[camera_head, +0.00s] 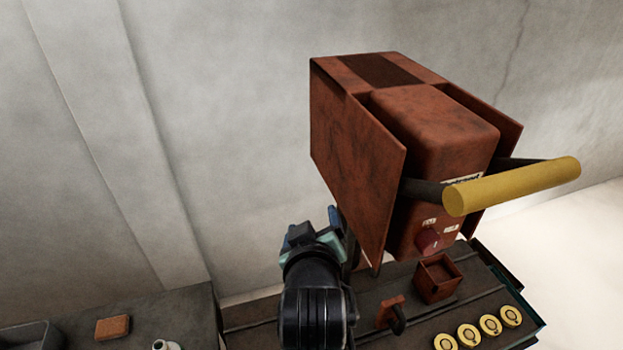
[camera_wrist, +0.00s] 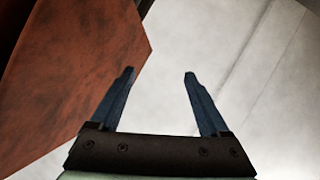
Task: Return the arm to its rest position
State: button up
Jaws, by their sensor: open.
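My gripper is open and empty in the wrist view (camera_wrist: 160,78), with its two dark blue fingers apart and bare wall between and beyond them. In the head view my gripper (camera_head: 318,222) is at the lower middle, just left of a rust-red machine (camera_head: 350,160). My black wrist and teal mount hide part of it there. In the wrist view the machine's red side panel (camera_wrist: 65,70) fills the left, close to the left finger. I cannot tell whether they touch.
A yellow bar handle (camera_head: 512,187) sticks out from the machine's front. Below are a small red open box (camera_head: 437,279), a red-based hook (camera_head: 391,313) and several yellow discs (camera_head: 468,335). A side bench at lower left holds an orange block (camera_head: 112,327) and a grey tray (camera_head: 30,338). The wall behind is bare.

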notch_tip(320, 180, up, 13)
jog(key=m+t+b, duration=0.2)
jog(key=t, duration=0.2)
jog(key=s+r+m+t, duration=0.1)
jog(key=s+r+t, duration=0.2)
jog(key=s+r, duration=0.2)
jog(key=s+r+m+t+b, duration=0.1)
jog(key=s+r+t, duration=0.2)
jog(key=r, duration=0.8)
jog(key=s+r+m+t+b, duration=0.1)
jog(key=s+r+t, duration=0.3)
jog(key=s+r, duration=0.3)
notch_tip(320, 180, up, 2)
jog(key=shift+s+m, duration=0.3)
jog(key=shift+s, duration=0.1)
jog(key=shift+w, duration=0.1)
